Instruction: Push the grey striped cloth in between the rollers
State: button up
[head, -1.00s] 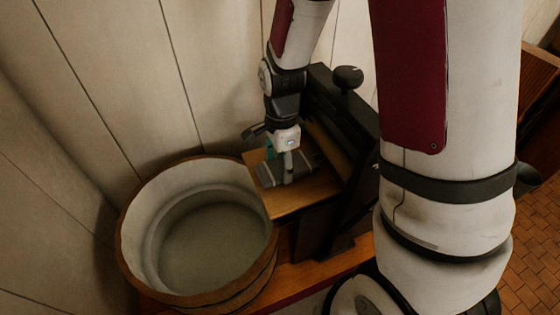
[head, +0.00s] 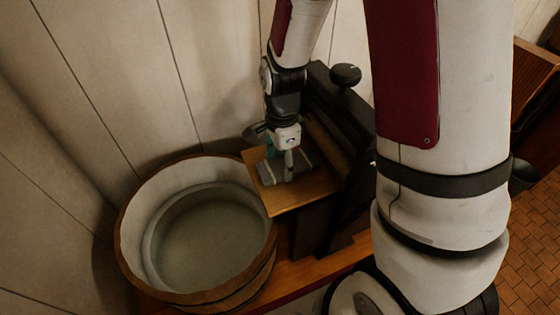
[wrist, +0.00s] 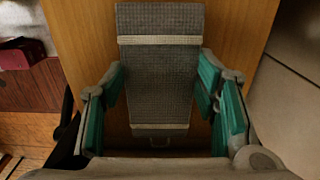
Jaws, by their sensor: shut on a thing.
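The grey striped cloth (wrist: 160,75) is a flat folded strip with pale bands across it, lying on a wooden board. In the head view the cloth (head: 268,176) is on the board to the left of the dark roller frame (head: 343,118). My gripper (head: 287,176) points down over the cloth. In the wrist view its teal finger pads close in on the cloth's two long sides, and my gripper (wrist: 160,82) is shut on it. The rollers themselves are mostly hidden by the frame and my arm.
A round wooden tub (head: 125,235) with a pale inside stands left of the board (head: 300,200), close to its edge. A plank wall (head: 110,80) rises behind. A dark knob (head: 345,75) sits on top of the roller frame. Tiled floor shows at the right.

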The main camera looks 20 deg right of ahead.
jog(key=shift+d, duration=1.55)
jog(key=o, duration=1.4)
jog(key=shift+c, duration=0.2)
jog(key=shift+r, duration=0.1)
